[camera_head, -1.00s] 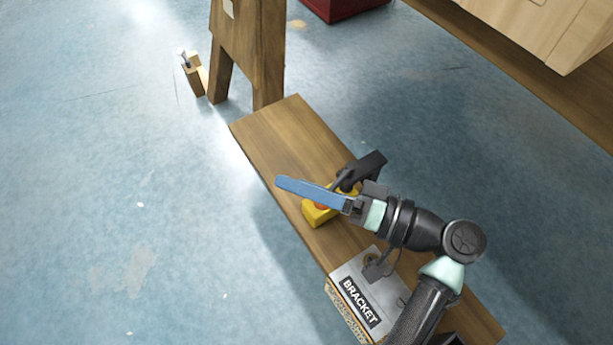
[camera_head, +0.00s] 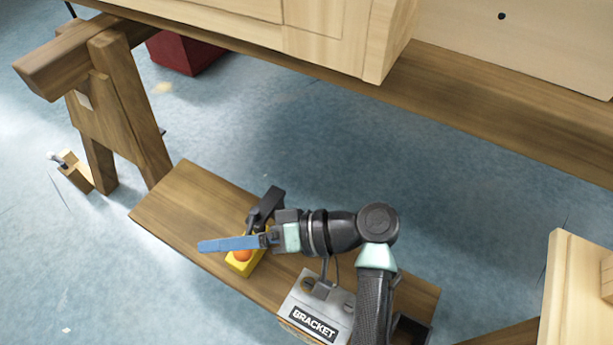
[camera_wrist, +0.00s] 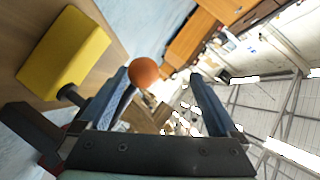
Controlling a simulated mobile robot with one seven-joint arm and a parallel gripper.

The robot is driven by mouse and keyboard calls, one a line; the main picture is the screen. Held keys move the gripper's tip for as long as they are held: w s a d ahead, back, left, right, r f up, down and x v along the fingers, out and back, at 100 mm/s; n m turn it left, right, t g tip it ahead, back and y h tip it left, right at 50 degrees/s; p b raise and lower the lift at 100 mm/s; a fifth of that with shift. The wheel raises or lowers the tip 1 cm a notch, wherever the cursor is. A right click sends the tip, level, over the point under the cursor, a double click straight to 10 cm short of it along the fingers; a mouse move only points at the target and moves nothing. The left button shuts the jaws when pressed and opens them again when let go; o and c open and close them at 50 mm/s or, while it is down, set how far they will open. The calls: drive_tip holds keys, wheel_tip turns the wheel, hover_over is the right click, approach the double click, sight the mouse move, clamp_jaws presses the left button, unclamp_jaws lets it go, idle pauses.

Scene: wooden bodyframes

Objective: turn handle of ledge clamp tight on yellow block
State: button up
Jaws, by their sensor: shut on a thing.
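The yellow block (camera_head: 240,266) lies on the wooden ledge, and it also shows at the upper left of the wrist view (camera_wrist: 65,52). The black ledge clamp (camera_head: 266,205) is at the block, partly hidden by my gripper and arm. In the wrist view a dark clamp screw end (camera_wrist: 70,95) is close to the block; whether it presses on it I cannot tell. The handle's orange ball end (camera_wrist: 143,72) shows between my blue fingers, nearer the left one. My gripper (camera_head: 204,246) is shut on the handle, its fingers reaching left over the block.
A box marked BRACKET (camera_head: 318,305) stands on the ledge (camera_head: 180,205) beside my arm. A wooden trestle (camera_head: 120,105) rises at the ledge's far left end. Pale wooden parts (camera_head: 330,35) overhang at the top.

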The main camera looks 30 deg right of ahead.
drive_tip(key=s+d+p, duration=0.6)
drive_tip(key=d+p, duration=0.3)
drive_tip(key=d, duration=0.3)
drive_tip(key=shift+s+d+r+p, duration=0.2)
drive_tip(key=shift+d+p, duration=0.2)
idle(1.0)
drive_tip(key=shift+w, duration=0.1)
idle(0.6)
